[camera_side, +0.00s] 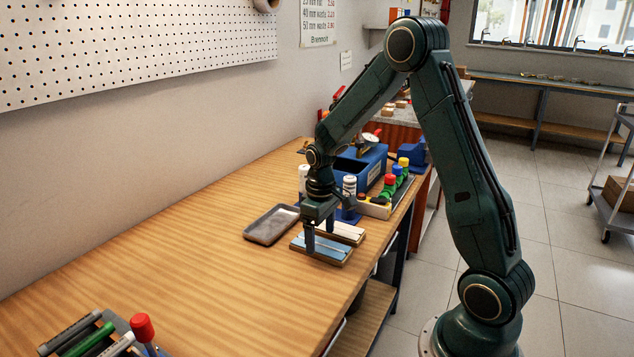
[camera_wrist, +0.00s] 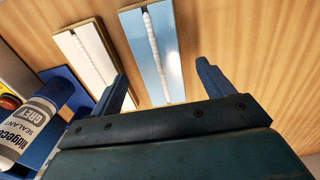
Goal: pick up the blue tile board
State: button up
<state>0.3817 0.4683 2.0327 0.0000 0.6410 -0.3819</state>
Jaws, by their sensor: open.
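The blue tile board (camera_side: 321,249) lies flat on the wooden bench near its front edge, with a pale bead line along its middle. In the wrist view the blue tile board (camera_wrist: 146,50) shows lengthwise, ahead of and between my fingers. A white tile board (camera_side: 341,232) lies beside it, farther back; it also shows in the wrist view (camera_wrist: 86,56), left of the blue one. My gripper (camera_side: 320,236) points down just over the blue board. Its jaws are open in the wrist view (camera_wrist: 162,82), with nothing held. I cannot tell the exact gap to the board.
A grey tray (camera_side: 272,225) lies left of the boards. Behind them stand a blue bin (camera_side: 362,165) and several colour-capped bottles (camera_side: 390,181). A sealant tube (camera_wrist: 36,122) is close to my gripper's left. Markers (camera_side: 85,338) sit at the near left. The bench's middle is clear.

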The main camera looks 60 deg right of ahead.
aim_at(320, 246)
jog(key=shift+f, duration=1.2)
jog(key=c, duration=1.2)
jog(key=shift+r, duration=0.15)
notch_tip(320, 246, up, 20)
jog(key=shift+f, duration=0.1)
jog(key=shift+w+f, duration=0.1)
